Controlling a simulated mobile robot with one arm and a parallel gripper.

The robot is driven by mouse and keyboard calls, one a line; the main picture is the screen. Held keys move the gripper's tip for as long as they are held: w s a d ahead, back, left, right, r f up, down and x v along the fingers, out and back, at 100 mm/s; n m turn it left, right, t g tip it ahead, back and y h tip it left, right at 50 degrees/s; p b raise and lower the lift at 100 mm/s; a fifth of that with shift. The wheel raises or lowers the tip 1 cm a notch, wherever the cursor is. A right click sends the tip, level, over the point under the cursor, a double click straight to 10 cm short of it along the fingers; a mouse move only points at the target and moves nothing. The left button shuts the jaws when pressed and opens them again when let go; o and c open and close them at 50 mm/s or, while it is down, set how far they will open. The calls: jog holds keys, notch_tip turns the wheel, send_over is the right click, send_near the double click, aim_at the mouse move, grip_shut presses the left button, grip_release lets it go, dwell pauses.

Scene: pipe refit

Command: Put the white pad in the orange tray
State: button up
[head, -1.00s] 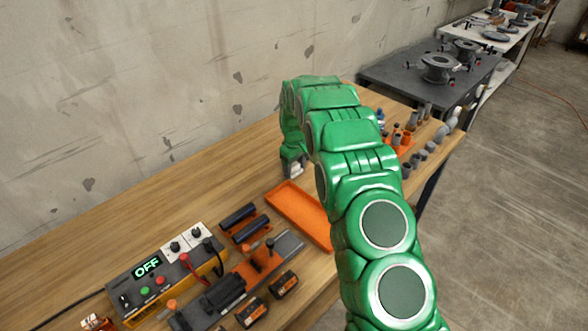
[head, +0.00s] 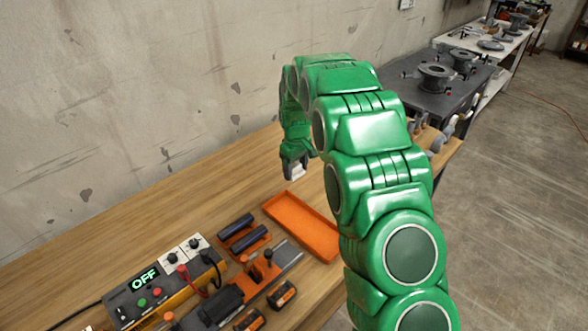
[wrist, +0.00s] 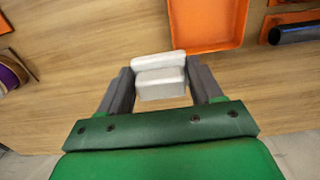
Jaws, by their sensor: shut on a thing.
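The white pad (wrist: 160,78) is between the two grey fingers of my gripper (wrist: 158,88) in the wrist view. My gripper is shut on it. In the head view my gripper (head: 293,172) points down above the wooden bench with the white pad (head: 294,171) at its tip. The orange tray (head: 301,226) lies on the bench, to the right of and nearer than my gripper in the head view. The tray (wrist: 207,44) is ahead of the pad in the wrist view, and its visible floor is empty. The tray's right end is partly hidden by my arm in the head view.
A control box (head: 160,290) with an OFF display stands at the front left. Two dark cylinders (head: 243,233) rest in an orange holder beside the tray. A grey and orange fixture (head: 250,280) lies nearer.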

jog(key=s+d+r, duration=0.2)
jog(key=s+d, duration=0.1)
jog(key=s, duration=1.1)
jog(key=s+d+r, duration=0.2)
jog(key=s+d, duration=0.1)
jog(key=s, duration=1.1)
send_over(306, 227)
jog(key=f, duration=0.9)
jog(key=shift+s, duration=0.25)
jog(key=shift+w+f, duration=0.25)
jog(key=shift+f, duration=1.65)
jog(key=shift+f, duration=0.1)
jog(key=o, duration=0.8)
jog(key=shift+o, duration=0.2)
